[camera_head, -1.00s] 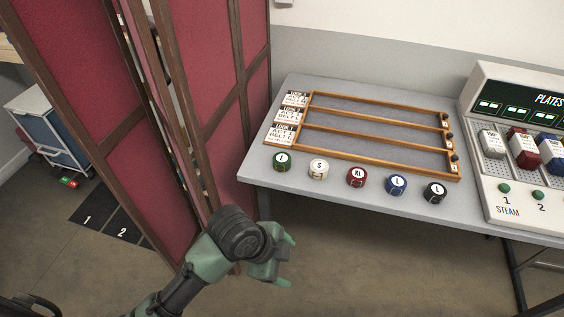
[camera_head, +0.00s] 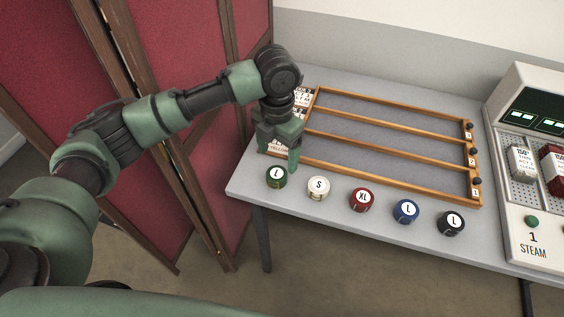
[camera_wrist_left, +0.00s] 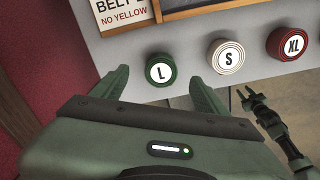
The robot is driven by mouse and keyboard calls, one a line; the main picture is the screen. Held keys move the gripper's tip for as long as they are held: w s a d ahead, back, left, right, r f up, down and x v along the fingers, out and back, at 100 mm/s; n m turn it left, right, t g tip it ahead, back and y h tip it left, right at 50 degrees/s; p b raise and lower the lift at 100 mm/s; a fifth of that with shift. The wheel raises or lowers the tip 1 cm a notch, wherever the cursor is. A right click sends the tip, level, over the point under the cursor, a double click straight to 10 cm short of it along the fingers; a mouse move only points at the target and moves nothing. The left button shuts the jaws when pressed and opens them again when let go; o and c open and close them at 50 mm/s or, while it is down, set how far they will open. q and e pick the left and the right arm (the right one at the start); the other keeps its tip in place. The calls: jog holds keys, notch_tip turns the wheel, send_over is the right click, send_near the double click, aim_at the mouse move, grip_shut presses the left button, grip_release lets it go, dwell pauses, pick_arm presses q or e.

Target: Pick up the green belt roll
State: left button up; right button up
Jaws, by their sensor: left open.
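The green belt roll (camera_head: 276,180), with a white disc marked L on top, stands on the grey table near its front left corner. My left gripper (camera_head: 280,152) is above and just behind it, pointing down, open and empty. In the left wrist view the green roll (camera_wrist_left: 160,71) shows between the directions of the two open fingers (camera_wrist_left: 160,82), a little beyond their tips. I cannot tell if a finger touches it.
Cream (camera_head: 318,188), red (camera_head: 361,199), blue (camera_head: 405,211) and black (camera_head: 451,222) rolls stand in a row to the right. A wooden rack (camera_head: 400,109) lies behind them. A red folding screen (camera_head: 185,75) stands close on the left. A steam console (camera_head: 540,215) is at the right.

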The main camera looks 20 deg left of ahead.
aim_at(276, 173)
pick_arm(q)
jog(key=shift+s+f, duration=0.65)
jog(key=shift+s, duration=0.1)
notch_tip(276, 173, down, 2)
jog(key=shift+f+p, duration=0.1)
jog(key=shift+p, duration=0.5)
jog(key=f, duration=0.2)
jog(key=shift+w+f, duration=0.3)
jog(key=shift+f, duration=0.1)
jog(key=shift+s+f, duration=0.1)
jog(key=shift+f, duration=0.2)
jog(key=c, duration=1.5)
jog(key=shift+c, duration=0.2)
pick_arm(e)
jog(key=shift+g, duration=0.3)
jog(key=s, duration=0.1)
jog(key=s+r, duration=0.1)
jog(key=s, duration=0.2)
jog(key=shift+s+d+r, duration=0.1)
jog(key=shift+s+r, duration=0.15)
jog(key=shift+s, duration=0.05)
